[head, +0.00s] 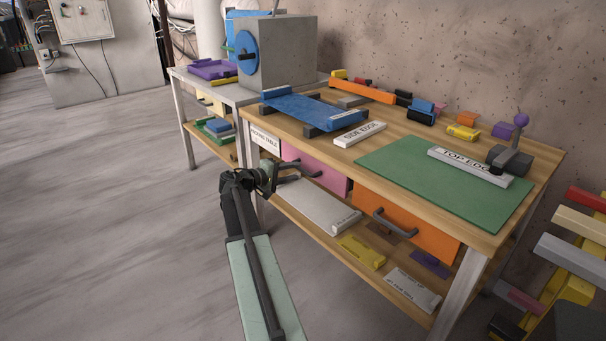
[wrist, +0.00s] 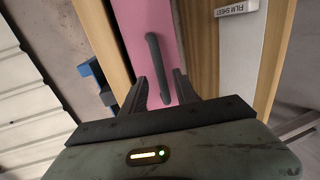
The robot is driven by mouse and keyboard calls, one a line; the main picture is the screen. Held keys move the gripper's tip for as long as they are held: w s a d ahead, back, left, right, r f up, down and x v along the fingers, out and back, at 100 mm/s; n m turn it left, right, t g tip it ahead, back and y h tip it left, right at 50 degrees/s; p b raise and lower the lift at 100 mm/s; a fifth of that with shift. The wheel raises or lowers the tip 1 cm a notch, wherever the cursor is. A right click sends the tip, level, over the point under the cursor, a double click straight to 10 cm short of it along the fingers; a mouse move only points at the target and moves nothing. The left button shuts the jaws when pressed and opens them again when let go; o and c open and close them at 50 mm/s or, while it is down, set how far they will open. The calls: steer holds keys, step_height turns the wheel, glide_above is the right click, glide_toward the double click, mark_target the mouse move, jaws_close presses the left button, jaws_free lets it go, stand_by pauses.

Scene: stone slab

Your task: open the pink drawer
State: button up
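The pink drawer (head: 328,178) is under the wooden table top, left of the orange drawer. Its front looks about flush with the table frame. Its dark bar handle (head: 308,168) shows beside my gripper (head: 276,172). In the wrist view, the pink front (wrist: 132,25) fills the upper middle, and the handle (wrist: 155,58) runs lengthwise between the two fingers. My gripper (wrist: 160,80) is open, with one finger on each side of the handle's near part. I cannot tell whether a finger touches it.
An orange drawer (head: 395,222) with a dark handle is to the right. A lower shelf below holds a white box (head: 315,205) and a yellow block (head: 361,252). The table top carries a blue tray (head: 315,110) and a green mat (head: 440,185). Open floor lies to the left.

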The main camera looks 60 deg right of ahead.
mark_target(300, 170)
steer(key=x, duration=0.5)
steer(key=shift+w+f+b, duration=0.1)
steer(key=shift+b, duration=0.25)
jaws_close()
stand_by(0.8)
